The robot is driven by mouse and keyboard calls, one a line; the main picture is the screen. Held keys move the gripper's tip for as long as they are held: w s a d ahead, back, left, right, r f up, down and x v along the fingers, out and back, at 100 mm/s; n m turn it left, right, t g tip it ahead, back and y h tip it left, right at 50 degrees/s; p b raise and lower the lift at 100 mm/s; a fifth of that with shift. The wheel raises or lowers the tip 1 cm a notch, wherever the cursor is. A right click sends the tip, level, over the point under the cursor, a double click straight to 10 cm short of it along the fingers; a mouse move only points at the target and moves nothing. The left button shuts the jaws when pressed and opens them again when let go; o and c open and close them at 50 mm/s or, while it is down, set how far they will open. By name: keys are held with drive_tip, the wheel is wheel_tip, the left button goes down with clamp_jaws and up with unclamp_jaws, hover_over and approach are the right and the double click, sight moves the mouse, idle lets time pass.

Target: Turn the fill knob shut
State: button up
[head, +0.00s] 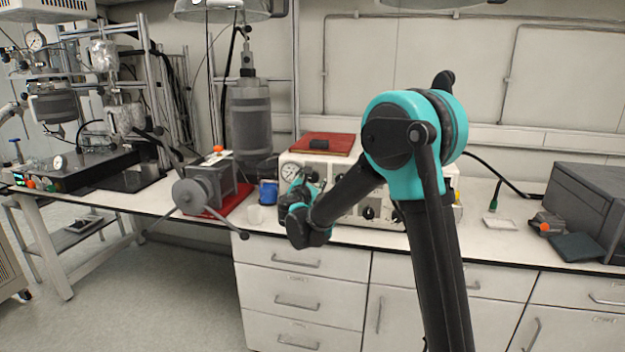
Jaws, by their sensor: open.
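A white control box (392,205) stands on the bench behind my arm, with a round gauge (291,171) at its left and a dark knob (369,212) low on its front. I cannot tell which knob on the box is the fill knob; my arm hides much of the front. My gripper (307,181) is in front of the left part of the box, just right of and below the gauge. It is small and partly hidden by my wrist. It is open, and I see nothing held in it. I cannot tell whether it touches a knob.
A grey hand-wheel device (203,190) with long spokes stands left of my gripper on a red base. A tall grey reactor (250,120) rises behind. A dark grey box (590,205) sits at far right.

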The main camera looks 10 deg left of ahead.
drive_tip(key=c, duration=1.2)
drive_tip(key=shift+o, duration=0.2)
drive_tip(key=m, duration=1.4)
drive_tip(key=shift+m, duration=1.9)
